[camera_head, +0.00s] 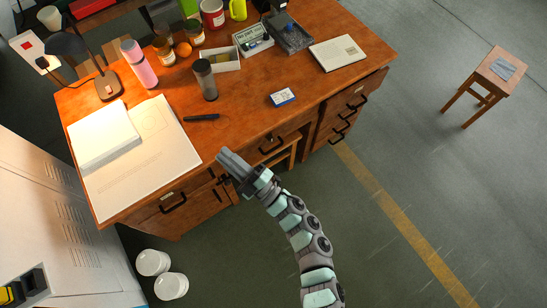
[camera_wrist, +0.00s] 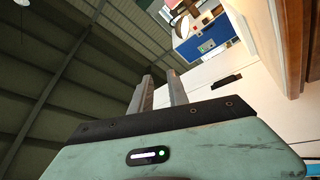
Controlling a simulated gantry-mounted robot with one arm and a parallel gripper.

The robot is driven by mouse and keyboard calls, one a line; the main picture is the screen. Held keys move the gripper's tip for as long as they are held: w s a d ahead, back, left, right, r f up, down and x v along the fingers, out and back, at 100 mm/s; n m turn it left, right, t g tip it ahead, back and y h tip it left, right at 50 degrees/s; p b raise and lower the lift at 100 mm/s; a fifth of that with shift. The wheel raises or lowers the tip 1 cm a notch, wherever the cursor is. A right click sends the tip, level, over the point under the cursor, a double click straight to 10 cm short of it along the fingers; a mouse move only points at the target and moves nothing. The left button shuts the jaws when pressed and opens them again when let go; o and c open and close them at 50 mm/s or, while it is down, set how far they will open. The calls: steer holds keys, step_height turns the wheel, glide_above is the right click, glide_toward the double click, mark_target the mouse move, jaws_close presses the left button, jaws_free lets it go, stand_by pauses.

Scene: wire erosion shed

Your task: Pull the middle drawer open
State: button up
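The wooden desk (camera_head: 245,118) has several drawers with black handles along its front. A wide drawer (camera_head: 275,142) sits in the centre, with its handle (camera_head: 270,146) facing out. A stack of drawers (camera_head: 342,115) is on the right side, and another drawer (camera_head: 165,207) is on the left. All look shut. My gripper (camera_head: 225,158) is at the desk's front edge, left of the centre drawer's handle and apart from it. In the wrist view my gripper (camera_wrist: 160,78) shows two parted fingers with nothing between them.
White buckets (camera_head: 172,286) stand lower left; a stool (camera_head: 500,75) stands right. Floor before the right drawers is clear.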

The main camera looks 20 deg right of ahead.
steer(key=w+d+f+n+g+h+b, duration=0.1)
steer(key=d+f+h+b, duration=0.2)
steer(key=f, duration=0.5)
steer(key=w+d+f+b, duration=0.1)
steer(key=d+f+b, duration=0.25)
steer(key=f, duration=0.45)
steer(key=n+g+h+b, duration=0.1)
steer(key=g+h+b, duration=0.1)
steer(key=h+b, duration=0.45)
glide_toward(274, 148)
steer(key=shift+y, duration=0.65)
steer(key=b+x, duration=0.1)
steer(key=x, duration=0.2)
steer(key=b+x, duration=0.1)
steer(key=x, duration=0.2)
steer(key=d+b+x, duration=0.1)
steer(key=x, duration=0.3)
steer(key=shift+f, duration=0.4)
steer(key=shift+c, duration=0.3)
jaws_close()
